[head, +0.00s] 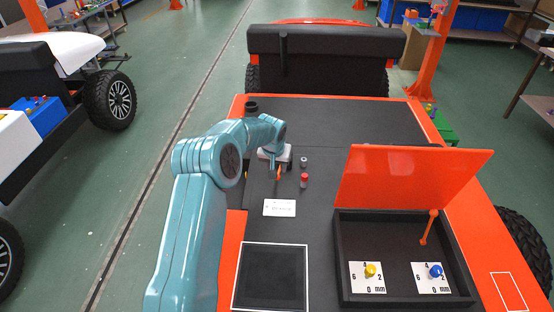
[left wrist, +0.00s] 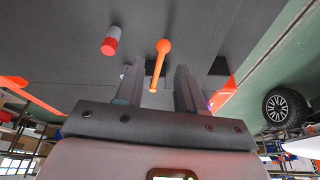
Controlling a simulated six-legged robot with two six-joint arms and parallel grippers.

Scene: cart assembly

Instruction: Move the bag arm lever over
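An orange lever with a round knob (left wrist: 160,62) shows in the left wrist view, between the two fingers of my left gripper (left wrist: 158,72). The fingers stand apart with gaps on both sides of the lever. In the head view a small orange part of this lever (head: 279,173) shows just below my left gripper (head: 275,160), whose fingers are mostly hidden there. A second orange lever (head: 428,228) stands tilted in the black open box on the right. Neither lever carries a readable name. My right gripper is not in view.
A red-topped peg (head: 304,181) and a smaller peg (head: 303,162) stand right of my gripper. A white label card (head: 279,208) lies in front. The black box (head: 345,290) has a raised orange lid (head: 410,178) and two dials. The dark deck behind (head: 350,120) is clear.

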